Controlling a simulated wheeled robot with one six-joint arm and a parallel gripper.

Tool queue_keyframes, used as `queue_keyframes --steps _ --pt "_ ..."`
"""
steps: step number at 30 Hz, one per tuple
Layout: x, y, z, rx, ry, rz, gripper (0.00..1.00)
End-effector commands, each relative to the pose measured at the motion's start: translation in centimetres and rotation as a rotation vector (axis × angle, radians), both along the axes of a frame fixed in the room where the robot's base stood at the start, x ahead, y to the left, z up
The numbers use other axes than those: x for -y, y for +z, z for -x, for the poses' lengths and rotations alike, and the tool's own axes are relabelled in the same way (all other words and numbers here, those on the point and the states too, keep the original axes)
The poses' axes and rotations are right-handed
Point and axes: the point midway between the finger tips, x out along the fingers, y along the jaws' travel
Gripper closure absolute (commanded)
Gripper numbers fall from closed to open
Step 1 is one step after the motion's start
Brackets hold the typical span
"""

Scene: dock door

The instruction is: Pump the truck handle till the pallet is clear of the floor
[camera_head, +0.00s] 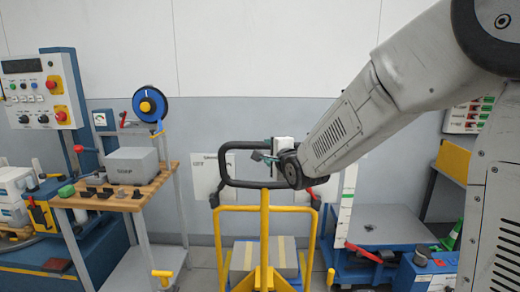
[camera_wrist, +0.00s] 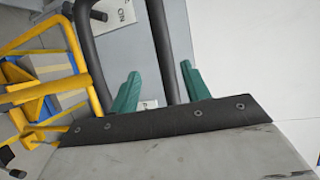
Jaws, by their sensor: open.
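The truck handle (camera_head: 228,182) is a black loop on top of a yellow column (camera_head: 264,235) in the head view. My gripper (camera_head: 262,153) is at the loop's upper right part, with teal fingers pointing left. In the wrist view my gripper (camera_wrist: 160,72) has its two teal fingers apart, and a dark handle bar (camera_wrist: 158,35) runs between them in the picture. I cannot tell whether the fingers touch it. A grey load with tan bands (camera_head: 284,254) sits behind the yellow column. The pallet's underside and any gap to the floor are hidden.
A wooden-topped bench (camera_head: 125,203) with a grey box (camera_head: 132,165) stands left of the truck. A blue-framed platform (camera_head: 385,228) and a white scale post (camera_head: 346,205) stand to the right. A plain wall is behind the handle, with a sign (camera_head: 206,178).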

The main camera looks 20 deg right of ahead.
Motion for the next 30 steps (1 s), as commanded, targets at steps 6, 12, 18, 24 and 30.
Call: queue_keyframes --steps 6,12,18,24,30 --pt "-0.4 -0.5 -3.0 0.004 0.001 -0.009 0.53" --pt "-0.7 -0.9 -6.0 0.005 0.003 -0.007 0.53" --pt "-0.8 -1.0 -7.4 0.006 0.002 -0.007 0.53" --pt "-0.7 -1.0 -7.5 0.006 0.002 -0.006 0.53" --pt "-0.8 -1.1 -7.5 0.004 0.002 -0.006 0.92"
